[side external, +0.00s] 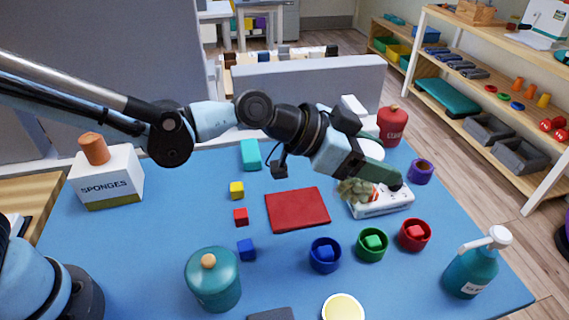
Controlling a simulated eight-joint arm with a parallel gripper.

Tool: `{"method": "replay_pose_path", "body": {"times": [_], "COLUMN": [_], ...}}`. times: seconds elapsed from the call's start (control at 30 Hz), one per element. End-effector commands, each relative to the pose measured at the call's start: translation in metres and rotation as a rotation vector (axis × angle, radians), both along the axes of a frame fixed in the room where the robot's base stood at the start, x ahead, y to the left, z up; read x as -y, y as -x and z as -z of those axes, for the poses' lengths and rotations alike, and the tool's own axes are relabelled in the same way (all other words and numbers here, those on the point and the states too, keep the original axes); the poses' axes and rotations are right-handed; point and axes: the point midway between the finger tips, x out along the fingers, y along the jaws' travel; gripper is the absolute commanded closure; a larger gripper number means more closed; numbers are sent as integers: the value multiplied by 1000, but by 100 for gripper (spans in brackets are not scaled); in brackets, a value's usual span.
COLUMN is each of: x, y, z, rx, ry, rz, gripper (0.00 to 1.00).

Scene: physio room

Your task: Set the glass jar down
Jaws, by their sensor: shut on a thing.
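My gripper (372,178) is at the right of the blue table, above a flat white pack with dark print (385,206). It is shut on a small mottled beige-green thing (353,190), mostly hidden by the fingers. I cannot tell whether this is the glass jar, or whether it touches the pack below. No clear glass jar shows elsewhere. A teal lidded canister (213,282) with a wooden knob stands at the front, apart from the gripper.
A red mat (297,209) lies mid-table. Blue (325,255), green (373,244) and red (415,235) cups hold small blocks. A sponge box (106,178) stands left.

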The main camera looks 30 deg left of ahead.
Motion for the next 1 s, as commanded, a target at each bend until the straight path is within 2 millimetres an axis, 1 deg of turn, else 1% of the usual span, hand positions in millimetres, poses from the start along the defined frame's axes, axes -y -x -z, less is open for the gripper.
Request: {"method": "replay_pose_path", "body": {"times": [0.03, 0.1, 0.2, 0.33, 0.47, 0.57, 1.0], "x": [22, 47, 75, 100, 110, 112, 111], "y": [10, 24, 43, 62, 70, 72, 71], "z": [-5, -11, -19, -28, -29, -18, 75], "rx": [-1, 0, 5, 12, 18, 19, 18], "ry": [1, 3, 9, 19, 25, 26, 26], "rz": [67, 153, 257, 350, 391, 399, 397], "gripper": [100, 100, 100, 100, 100, 100, 100]}}
